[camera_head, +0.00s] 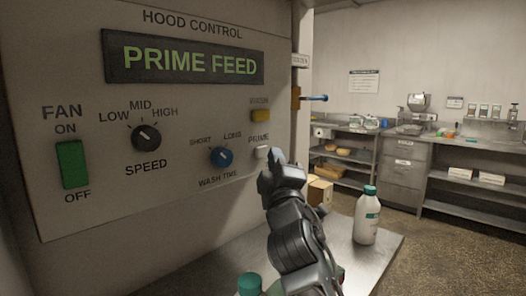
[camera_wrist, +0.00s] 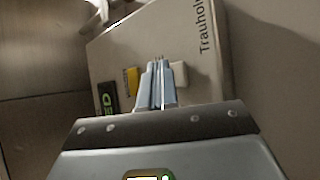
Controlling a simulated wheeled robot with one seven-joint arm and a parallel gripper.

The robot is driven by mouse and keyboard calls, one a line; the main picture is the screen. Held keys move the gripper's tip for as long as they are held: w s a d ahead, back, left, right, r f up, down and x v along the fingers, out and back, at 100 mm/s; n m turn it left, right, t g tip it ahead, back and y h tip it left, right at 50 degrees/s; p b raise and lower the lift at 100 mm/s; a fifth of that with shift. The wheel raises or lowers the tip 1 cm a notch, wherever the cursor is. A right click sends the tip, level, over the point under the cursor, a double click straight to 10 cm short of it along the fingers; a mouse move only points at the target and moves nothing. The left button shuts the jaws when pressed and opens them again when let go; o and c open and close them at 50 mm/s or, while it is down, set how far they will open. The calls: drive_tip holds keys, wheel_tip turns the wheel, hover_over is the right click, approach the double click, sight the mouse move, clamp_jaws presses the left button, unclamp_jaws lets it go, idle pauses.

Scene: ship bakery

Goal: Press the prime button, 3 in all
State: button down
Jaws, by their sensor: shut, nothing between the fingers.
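The white prime button (camera_head: 262,153) sits on the hood control panel (camera_head: 80,215) under the label "PRIME". The display (camera_head: 184,58) above reads "PRIME FEED" in green. My gripper (camera_head: 272,160) is shut and empty, its tip close to the right of the prime button in the head view. In the wrist view the shut fingers (camera_wrist: 157,72) point at the panel, and the prime button (camera_wrist: 180,74) shows just right of them. I cannot tell whether the fingers touch it.
A yellow button (camera_head: 260,116) is above the prime button. A white bottle (camera_head: 367,218) stands on the metal counter (camera_head: 385,245) below.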

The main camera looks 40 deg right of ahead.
drive_tip(key=shift+s+p, duration=0.8)
drive_tip(key=shift+s, duration=1.75)
idle(0.7)
drive_tip(key=shift+d, duration=0.1)
drive_tip(key=s+p, duration=0.3)
drive_tip(key=shift+s, duration=0.4)
drive_tip(key=shift+w, duration=0.1)
